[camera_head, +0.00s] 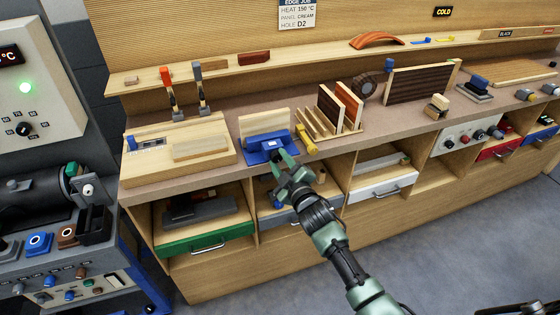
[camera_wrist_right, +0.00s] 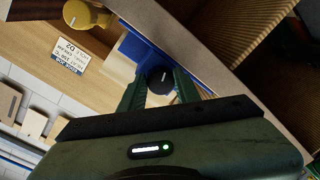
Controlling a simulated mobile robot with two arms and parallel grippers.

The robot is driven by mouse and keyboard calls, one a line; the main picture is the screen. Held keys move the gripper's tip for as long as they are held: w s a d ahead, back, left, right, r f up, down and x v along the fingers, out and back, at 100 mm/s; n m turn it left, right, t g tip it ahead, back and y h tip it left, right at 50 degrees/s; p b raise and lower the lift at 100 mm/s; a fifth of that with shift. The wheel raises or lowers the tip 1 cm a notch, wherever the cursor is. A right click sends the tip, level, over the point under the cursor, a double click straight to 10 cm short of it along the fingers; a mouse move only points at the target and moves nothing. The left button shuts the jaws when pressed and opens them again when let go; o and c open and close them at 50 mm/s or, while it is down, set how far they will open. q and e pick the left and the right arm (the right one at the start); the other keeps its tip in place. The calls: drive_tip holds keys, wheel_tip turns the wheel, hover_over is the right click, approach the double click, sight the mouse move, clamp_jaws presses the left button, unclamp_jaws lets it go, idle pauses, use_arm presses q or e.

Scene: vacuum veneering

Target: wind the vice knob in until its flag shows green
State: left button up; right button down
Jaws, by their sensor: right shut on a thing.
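The blue vice (camera_head: 257,149) stands at the bench's front edge, with a light wooden board (camera_head: 265,122) upright in it. My right gripper (camera_head: 280,158) reaches its front face. In the wrist view, the dark round vice knob (camera_wrist_right: 160,79) with a pale line mark sits between my right fingertips (camera_wrist_right: 160,88), in front of the blue vice body (camera_wrist_right: 138,48). The fingers are shut on the knob. In the head view my gripper hides the knob. I cannot make out a flag or its colour. My left gripper is not in view.
A wooden board fixture (camera_head: 180,152) is to the left. Drawers, including a green one (camera_head: 206,241), lie below the bench top.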

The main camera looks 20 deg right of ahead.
drive_tip(key=shift+f, duration=0.15)
drive_tip(key=c, duration=1)
unclamp_jaws()
drive_tip(key=shift+s, duration=0.1)
drive_tip(key=s, duration=0.7)
drive_tip(key=shift+s+d+r+b, duration=0.25)
drive_tip(key=shift+s+d+b, duration=0.05)
drive_tip(key=shift+s+b, duration=0.1)
